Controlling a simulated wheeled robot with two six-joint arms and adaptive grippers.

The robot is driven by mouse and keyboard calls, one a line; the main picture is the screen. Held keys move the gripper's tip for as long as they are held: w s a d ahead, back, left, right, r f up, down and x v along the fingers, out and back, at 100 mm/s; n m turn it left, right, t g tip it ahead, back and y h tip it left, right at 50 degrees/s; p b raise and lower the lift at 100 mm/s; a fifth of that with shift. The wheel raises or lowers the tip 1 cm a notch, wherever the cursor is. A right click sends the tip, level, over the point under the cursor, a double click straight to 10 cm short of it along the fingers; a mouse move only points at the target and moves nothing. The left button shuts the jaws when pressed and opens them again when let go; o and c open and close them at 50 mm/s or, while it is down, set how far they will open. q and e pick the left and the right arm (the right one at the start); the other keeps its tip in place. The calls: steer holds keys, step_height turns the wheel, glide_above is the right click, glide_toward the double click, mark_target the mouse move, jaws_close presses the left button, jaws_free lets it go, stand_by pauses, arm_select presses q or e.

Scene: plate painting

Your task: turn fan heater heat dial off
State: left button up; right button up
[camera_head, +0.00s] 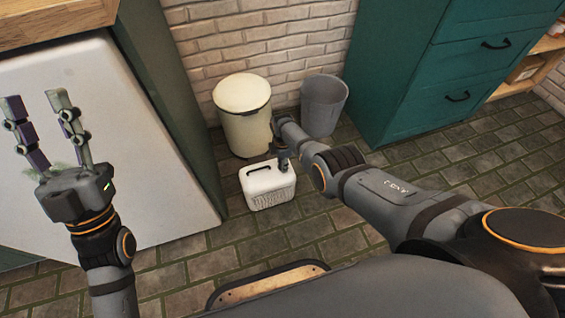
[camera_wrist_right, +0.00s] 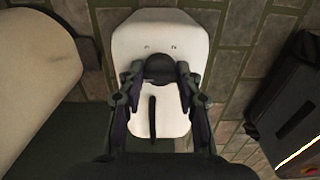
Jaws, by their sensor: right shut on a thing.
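A small white fan heater (camera_head: 266,187) stands on the tiled floor in front of the cream bin, with a dark grille on its front and a dark handle slot on top. My right gripper (camera_head: 283,160) is at the right part of its top. In the right wrist view the heater (camera_wrist_right: 160,35) lies straight below, and my right gripper (camera_wrist_right: 160,80) has its two fingers shut on either side of a dark round dial (camera_wrist_right: 160,68). The dial's pointer mark cannot be made out. My left gripper (camera_head: 40,110) is raised at the left, open and empty, fingers pointing up.
A cream bin (camera_head: 243,115) stands right behind the heater, and a grey bin (camera_head: 324,104) is behind my right arm. A white appliance (camera_head: 150,190) is at the left, green drawers (camera_head: 440,80) at the right.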

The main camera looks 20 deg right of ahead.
stand_by(0.5)
steer(key=o, duration=1.2)
steer(key=shift+c, duration=0.2)
steer(key=shift+w+r, duration=0.1)
steer(key=shift+r, duration=0.5)
step_height(320, 180, up, 11)
steer(key=shift+f, duration=0.15)
